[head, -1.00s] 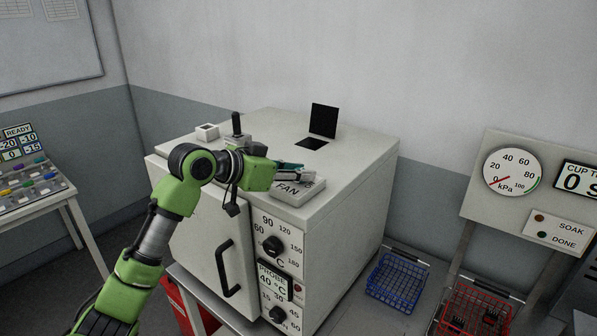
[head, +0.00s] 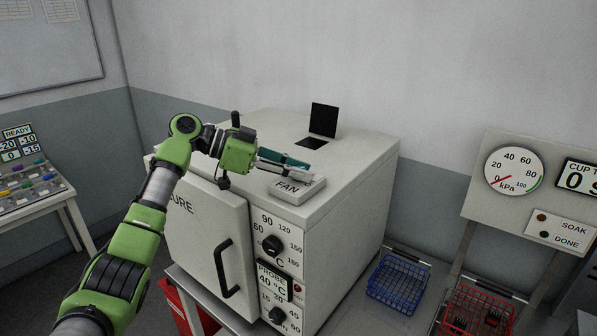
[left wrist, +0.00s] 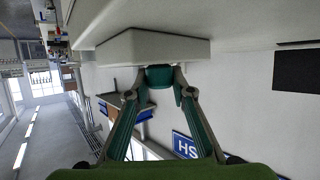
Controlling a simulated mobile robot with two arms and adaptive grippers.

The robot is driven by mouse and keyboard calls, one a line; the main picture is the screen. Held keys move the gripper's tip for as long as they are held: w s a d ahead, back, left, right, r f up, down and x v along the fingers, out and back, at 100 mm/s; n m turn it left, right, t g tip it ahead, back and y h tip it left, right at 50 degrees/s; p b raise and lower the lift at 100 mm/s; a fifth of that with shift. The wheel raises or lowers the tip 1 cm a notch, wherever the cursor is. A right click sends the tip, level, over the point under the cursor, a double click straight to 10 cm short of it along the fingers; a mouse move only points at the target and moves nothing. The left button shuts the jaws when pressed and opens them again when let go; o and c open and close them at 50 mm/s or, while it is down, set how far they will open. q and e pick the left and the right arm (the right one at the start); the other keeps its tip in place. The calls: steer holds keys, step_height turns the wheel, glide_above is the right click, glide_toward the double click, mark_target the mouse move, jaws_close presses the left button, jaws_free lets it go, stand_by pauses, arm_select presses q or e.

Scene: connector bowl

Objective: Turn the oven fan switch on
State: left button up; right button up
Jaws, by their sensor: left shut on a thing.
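The oven fan switch (head: 297,189) is a pale box marked FAN on the front right of the oven's top (head: 345,150). My left gripper (head: 309,171) reaches over it from the left, its teal fingers low above the box's far part. In the left wrist view the same switch box (left wrist: 150,47) lies right at the fingertips (left wrist: 160,76), which are closed together against its edge. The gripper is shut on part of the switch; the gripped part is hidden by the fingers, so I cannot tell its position. My right gripper is out of view.
A black square flap (head: 324,120) stands up from the oven top behind the switch. The oven's front has a door handle (head: 228,268) and two dials, the upper one (head: 272,245) clear. A blue basket (head: 398,282) and a red basket (head: 477,308) are to the right.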

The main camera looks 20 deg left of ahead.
arm_select(q)
steer(key=shift+r+m+g, duration=0.15)
steer(key=shift+m+g, duration=0.55)
steer(key=shift+m+g+h, duration=0.3)
steer(key=shift+m+g, duration=0.2)
steer(key=shift+g, duration=0.1)
steer(key=o, duration=1.1)
steer(key=shift+o, duration=0.2)
steer(key=shift+a, duration=0.1)
steer(key=v, duration=1.1)
steer(key=shift+a, duration=0.25)
steer(key=shift+s+a, duration=0.1)
steer(key=shift+a, duration=0.1)
steer(key=shift+a, duration=0.1)
